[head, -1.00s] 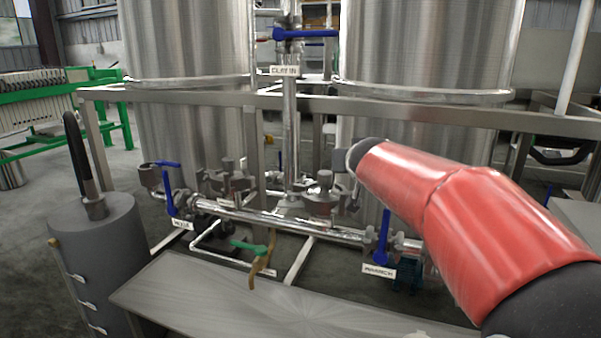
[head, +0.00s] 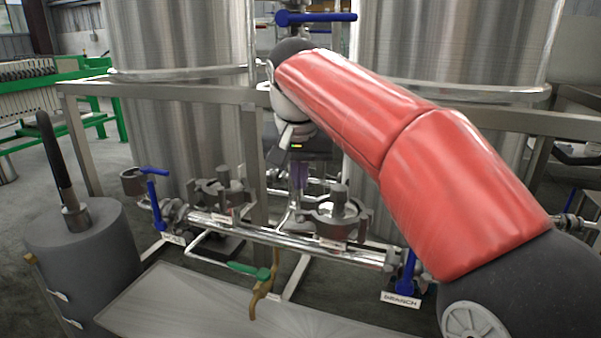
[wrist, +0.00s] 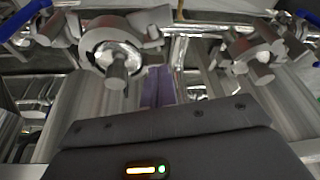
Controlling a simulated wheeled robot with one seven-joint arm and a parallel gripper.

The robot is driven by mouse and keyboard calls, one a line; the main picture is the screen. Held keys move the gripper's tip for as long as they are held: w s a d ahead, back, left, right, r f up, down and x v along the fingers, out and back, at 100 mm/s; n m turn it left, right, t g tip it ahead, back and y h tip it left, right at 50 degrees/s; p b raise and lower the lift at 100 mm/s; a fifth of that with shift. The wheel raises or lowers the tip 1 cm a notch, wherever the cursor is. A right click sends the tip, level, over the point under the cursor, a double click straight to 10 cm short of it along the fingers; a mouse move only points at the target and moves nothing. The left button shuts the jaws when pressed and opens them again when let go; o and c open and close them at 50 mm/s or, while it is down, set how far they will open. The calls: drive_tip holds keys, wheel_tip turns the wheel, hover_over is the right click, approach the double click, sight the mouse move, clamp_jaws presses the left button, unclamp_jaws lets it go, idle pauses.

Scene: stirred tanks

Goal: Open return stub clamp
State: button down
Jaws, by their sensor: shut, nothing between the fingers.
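Two grey pipe clamps with upright knobs sit on the steel manifold, a left one (head: 222,197) and a right one (head: 338,217). Small labels below them are too small to read, so I cannot tell which is the return stub clamp. The wrist view also shows two clamps, a nearer-looking one (wrist: 112,48) and another (wrist: 255,52). My gripper (head: 299,175) hangs between and behind the two clamps in the head view, its purple fingers (wrist: 158,88) together and empty. It appears apart from both clamps; contact is not seen.
The manifold pipe (head: 290,236) runs across below. A blue valve handle (head: 153,200) stands at left, another (head: 408,272) by the BRANCH label (head: 401,299). A green-handled tap (head: 250,270) is in front. A steel frame rail (head: 180,92) crosses the tanks. A grey cylinder (head: 85,250) stands left.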

sight(330, 219)
drive_tip(key=x, duration=0.6)
drive_tip(key=shift+f+b, duration=0.25)
drive_tip(key=shift+b, duration=0.15)
